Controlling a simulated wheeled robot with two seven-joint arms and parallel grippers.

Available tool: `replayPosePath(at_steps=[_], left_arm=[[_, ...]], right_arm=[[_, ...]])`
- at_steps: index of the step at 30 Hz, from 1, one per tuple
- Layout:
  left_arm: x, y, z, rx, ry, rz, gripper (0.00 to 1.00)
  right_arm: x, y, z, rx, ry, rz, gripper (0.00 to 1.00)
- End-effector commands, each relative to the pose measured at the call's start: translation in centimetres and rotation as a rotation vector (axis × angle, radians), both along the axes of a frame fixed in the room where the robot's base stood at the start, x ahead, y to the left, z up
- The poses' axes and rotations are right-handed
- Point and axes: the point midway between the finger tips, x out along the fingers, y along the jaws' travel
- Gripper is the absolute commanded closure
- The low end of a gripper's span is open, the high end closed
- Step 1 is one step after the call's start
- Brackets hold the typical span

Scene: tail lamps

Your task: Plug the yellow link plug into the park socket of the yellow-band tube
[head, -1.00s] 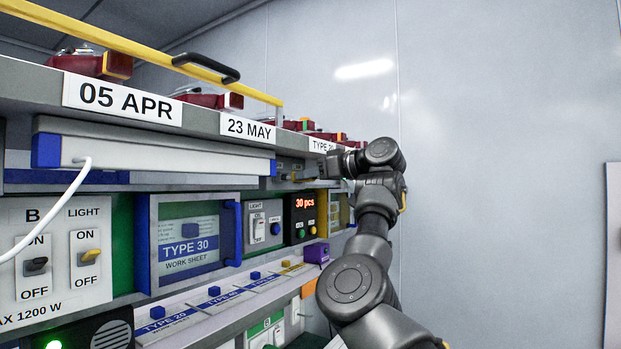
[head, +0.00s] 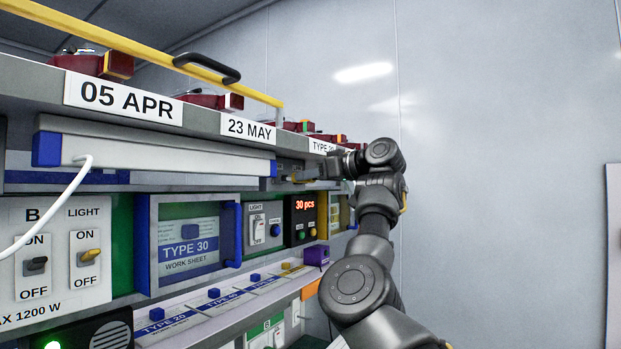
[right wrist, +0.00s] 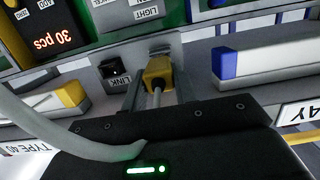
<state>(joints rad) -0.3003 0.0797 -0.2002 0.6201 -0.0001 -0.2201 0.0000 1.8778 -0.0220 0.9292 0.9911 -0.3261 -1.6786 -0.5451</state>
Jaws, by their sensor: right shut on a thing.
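The yellow link plug (right wrist: 158,72) sits between the fingers of my right gripper (right wrist: 157,88) in the right wrist view, with its pale cable running back toward the gripper. My right gripper is shut on it. The plug is close to a grey bracket; I cannot tell whether it is seated in a socket. A dark socket marked LINK (right wrist: 113,71) is beside it on the left. The yellow-band tube (right wrist: 48,101) lies further left. I cannot make out its park socket. In the head view my right gripper (head: 318,170) is at the far end of the shelf. My left gripper is not in view.
A white tube with blue ends (head: 165,153) runs under the shelf edge; a blue-band tube (right wrist: 268,62) shows in the right wrist view. A red display reading 30 pcs (head: 305,205) is below the gripper. A grey cable (right wrist: 50,140) crosses the wrist view. The right side is open before a wall.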

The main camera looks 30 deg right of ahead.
Motion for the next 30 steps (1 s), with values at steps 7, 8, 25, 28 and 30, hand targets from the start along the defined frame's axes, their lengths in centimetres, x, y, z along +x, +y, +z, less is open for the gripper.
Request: replayPosePath(at_steps=[7,8,25,28,30], left_arm=[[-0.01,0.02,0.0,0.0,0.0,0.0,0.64],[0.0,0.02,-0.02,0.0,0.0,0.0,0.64],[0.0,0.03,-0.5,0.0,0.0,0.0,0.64],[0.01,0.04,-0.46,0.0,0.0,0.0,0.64],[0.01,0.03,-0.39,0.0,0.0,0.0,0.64]], right_arm=[[0.0,-0.01,0.01,0.0,0.0,0.0,1.0],[0.0,-0.02,0.0,0.0,0.0,0.0,1.0],[0.0,-0.02,0.01,0.0,0.0,0.0,1.0],[0.06,0.01,0.02,0.0,0.0,0.0,1.0],[0.14,0.06,0.04,0.0,0.0,0.0,1.0]])
